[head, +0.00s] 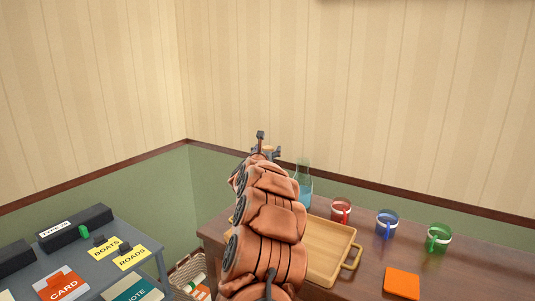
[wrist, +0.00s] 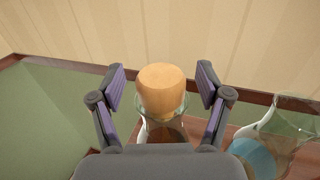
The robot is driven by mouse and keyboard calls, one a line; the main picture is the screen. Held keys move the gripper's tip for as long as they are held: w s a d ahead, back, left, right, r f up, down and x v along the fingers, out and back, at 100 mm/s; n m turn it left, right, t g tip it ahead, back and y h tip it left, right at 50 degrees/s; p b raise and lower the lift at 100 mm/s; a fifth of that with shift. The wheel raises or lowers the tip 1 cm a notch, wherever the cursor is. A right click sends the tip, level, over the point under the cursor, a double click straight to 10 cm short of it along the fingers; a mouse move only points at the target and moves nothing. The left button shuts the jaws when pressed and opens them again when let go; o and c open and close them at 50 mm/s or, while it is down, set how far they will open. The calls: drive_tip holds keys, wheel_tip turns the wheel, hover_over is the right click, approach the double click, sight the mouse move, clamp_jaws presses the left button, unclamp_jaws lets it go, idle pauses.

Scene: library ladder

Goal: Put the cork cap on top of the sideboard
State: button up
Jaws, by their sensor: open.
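The cork cap (wrist: 161,88) is a tan, rounded plug in the middle of the wrist view. It sits in the mouth of a clear glass vessel (wrist: 163,132), whose lower part looks brown. My gripper (wrist: 161,84) is open, with one finger on each side of the cork and a visible gap on both sides. In the head view my gripper (head: 267,150) is at the far end of my arm, over the back left of the sideboard (head: 465,275). My arm hides the glass vessel there.
A flask with blue liquid (head: 304,187) stands just right of my gripper. A wooden tray (head: 325,250), red (head: 341,210), blue (head: 386,223) and green (head: 438,238) mugs and an orange square (head: 402,284) are on the sideboard. A grey desk (head: 85,265) and a basket (head: 188,270) are left.

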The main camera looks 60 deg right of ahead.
drive_tip(key=c, duration=1.1)
drive_tip(key=shift+r, duration=0.15)
